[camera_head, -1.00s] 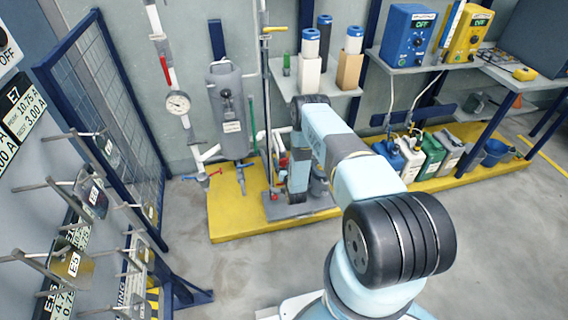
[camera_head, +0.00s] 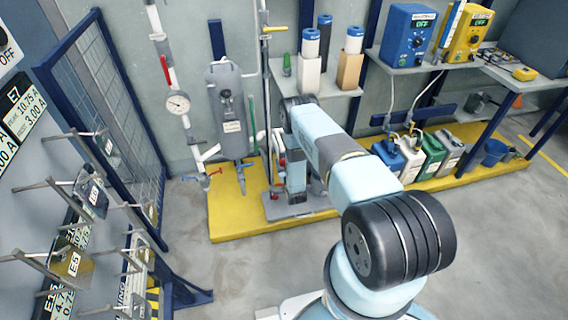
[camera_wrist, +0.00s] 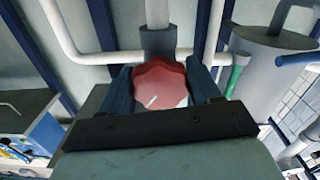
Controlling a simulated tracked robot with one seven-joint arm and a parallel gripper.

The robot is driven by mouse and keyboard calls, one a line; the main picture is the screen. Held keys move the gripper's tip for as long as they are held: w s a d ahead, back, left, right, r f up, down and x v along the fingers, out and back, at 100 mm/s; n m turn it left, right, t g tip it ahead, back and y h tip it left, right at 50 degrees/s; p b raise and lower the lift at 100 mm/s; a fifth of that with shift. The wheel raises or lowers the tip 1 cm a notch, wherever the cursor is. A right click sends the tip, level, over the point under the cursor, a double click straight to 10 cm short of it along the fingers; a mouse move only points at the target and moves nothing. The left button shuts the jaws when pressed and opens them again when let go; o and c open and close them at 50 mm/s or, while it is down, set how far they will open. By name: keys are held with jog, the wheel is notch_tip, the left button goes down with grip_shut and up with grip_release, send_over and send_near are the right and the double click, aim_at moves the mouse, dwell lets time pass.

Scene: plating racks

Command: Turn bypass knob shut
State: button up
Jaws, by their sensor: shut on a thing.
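The bypass knob (camera_wrist: 160,84) is a red, lobed knob with a white pointer line, seen in the wrist view at the end of a grey pipe fitting. The line slants, running down to the left in that view. My gripper (camera_wrist: 162,88) is shut on the knob, with one dark blue finger on each side of it. In the head view my arm reaches to the piping behind the yellow platform (camera_head: 226,222). There the arm hides the knob and my fingers.
A grey tank (camera_head: 229,110) and a pipe with a pressure gauge (camera_head: 178,103) stand left of my arm. A mesh panel (camera_head: 112,120) and racks are further left. Several canisters (camera_head: 432,154) stand at right. The floor in front is clear.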

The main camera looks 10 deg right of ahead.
jog(key=shift+n, duration=1)
jog(key=o, duration=1)
jog(key=shift+s, duration=0.1)
jog(key=s, duration=1.3)
jog(key=shift+s, duration=0.3)
jog(key=shift+f, duration=0.1)
